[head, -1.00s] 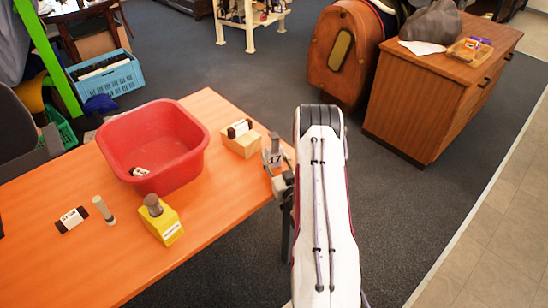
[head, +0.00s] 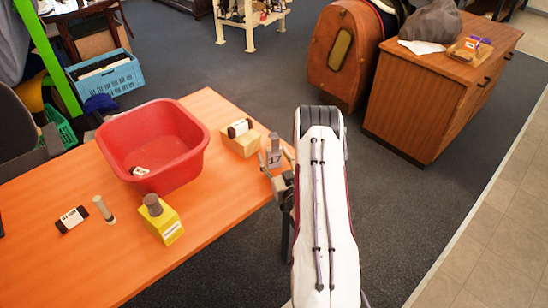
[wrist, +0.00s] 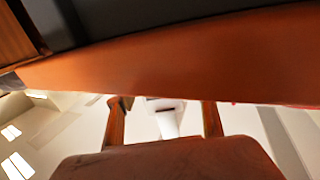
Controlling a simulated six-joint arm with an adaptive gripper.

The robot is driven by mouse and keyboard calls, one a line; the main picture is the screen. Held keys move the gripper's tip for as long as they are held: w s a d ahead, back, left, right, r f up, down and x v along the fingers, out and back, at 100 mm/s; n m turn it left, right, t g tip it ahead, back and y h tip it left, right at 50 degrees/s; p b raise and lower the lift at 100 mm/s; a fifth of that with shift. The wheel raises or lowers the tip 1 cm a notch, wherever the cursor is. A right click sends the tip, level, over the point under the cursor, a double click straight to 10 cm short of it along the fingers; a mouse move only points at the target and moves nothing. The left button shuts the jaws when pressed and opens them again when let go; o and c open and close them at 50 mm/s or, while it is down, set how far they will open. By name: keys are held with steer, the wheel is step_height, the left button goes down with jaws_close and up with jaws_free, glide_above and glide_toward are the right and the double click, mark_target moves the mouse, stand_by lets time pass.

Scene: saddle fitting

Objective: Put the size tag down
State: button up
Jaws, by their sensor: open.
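The size tag (head: 274,160), a small grey piece marked 17, stands about upright at the right end of the orange table. My gripper (head: 276,176) is open, low beside the tag at the table's edge; my arm partly hides it. From this angle I cannot tell whether the fingers touch the tag. The wrist view is mostly filled by a broad orange-brown band, and I cannot make out the tag for certain there.
On the orange table (head: 120,265) are a red basin (head: 150,182), a wooden block (head: 241,146) with a dark-ended piece on it, a yellow block (head: 166,229), a peg (head: 103,210) and a labelled dark-ended piece (head: 72,219). The table's front middle is clear.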

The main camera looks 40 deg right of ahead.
steer(key=shift+r, duration=0.1)
steer(key=v, duration=1.2)
steer(key=shift+w, duration=0.1)
stand_by(0.8)
